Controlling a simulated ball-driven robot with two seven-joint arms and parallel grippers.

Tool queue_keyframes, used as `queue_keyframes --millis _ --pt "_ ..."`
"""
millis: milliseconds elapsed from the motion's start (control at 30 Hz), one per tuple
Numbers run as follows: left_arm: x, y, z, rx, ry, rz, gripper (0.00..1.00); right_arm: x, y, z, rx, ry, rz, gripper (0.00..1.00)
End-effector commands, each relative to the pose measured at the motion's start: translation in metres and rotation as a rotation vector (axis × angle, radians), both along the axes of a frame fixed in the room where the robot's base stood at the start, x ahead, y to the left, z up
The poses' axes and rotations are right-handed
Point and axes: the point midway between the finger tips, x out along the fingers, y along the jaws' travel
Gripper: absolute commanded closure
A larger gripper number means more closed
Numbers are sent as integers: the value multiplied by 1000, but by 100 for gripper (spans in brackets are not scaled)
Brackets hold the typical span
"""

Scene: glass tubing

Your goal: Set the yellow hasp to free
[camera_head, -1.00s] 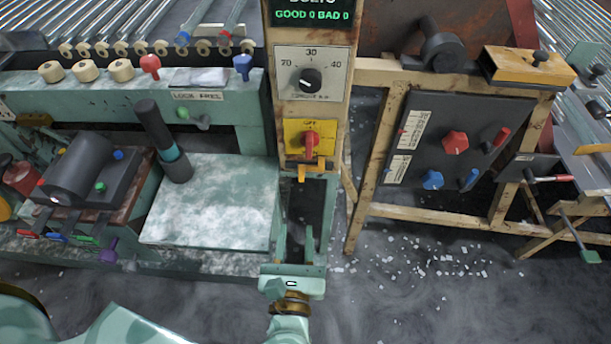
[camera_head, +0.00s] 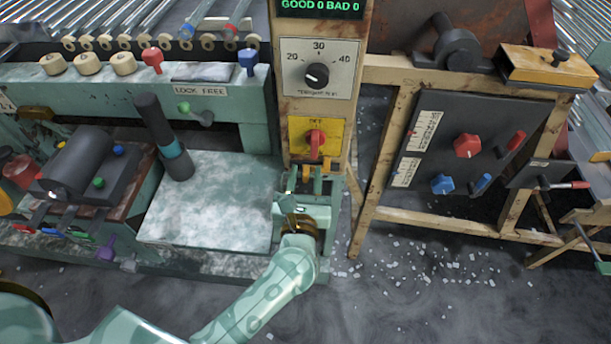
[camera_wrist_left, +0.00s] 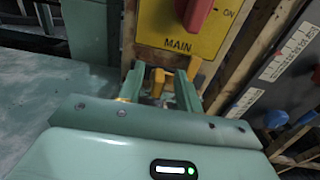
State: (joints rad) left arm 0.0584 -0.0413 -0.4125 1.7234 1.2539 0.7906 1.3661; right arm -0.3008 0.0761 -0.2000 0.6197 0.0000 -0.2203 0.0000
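The yellow hasp (camera_head: 306,171) hangs just below the yellow MAIN switch plate on the cream post. In the left wrist view, the hasp (camera_wrist_left: 158,80) shows between the two fingers of my left gripper (camera_wrist_left: 160,72). The fingers stand apart, one on each side, with a gap visible; I cannot make out contact. In the head view, my left gripper (camera_head: 307,180) is right under the switch plate, its fingers pointing at the post. The hasp's lower part is partly hidden by the gripper. My right gripper is not in view.
The yellow plate (camera_head: 336,146) with its red MAIN switch (camera_head: 315,142) sits directly above the fingers. A temperature dial (camera_head: 317,75) is higher up. A dark panel with red and blue knobs (camera_head: 467,146) stands right. A pale green table (camera_head: 205,215) lies left.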

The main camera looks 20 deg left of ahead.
Motion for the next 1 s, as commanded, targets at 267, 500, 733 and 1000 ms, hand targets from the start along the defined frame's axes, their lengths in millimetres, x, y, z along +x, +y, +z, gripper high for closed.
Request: queue_keyframes --millis 267,500,733,1000 --pt "0 0 0 0 0 0 100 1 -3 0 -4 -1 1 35" --pt "-7 22 2 5 -2 0 100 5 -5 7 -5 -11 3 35" --pt "-8 28 0 1 -1 3 100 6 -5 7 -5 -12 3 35" --pt "-8 28 0 1 -1 3 65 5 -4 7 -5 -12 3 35"
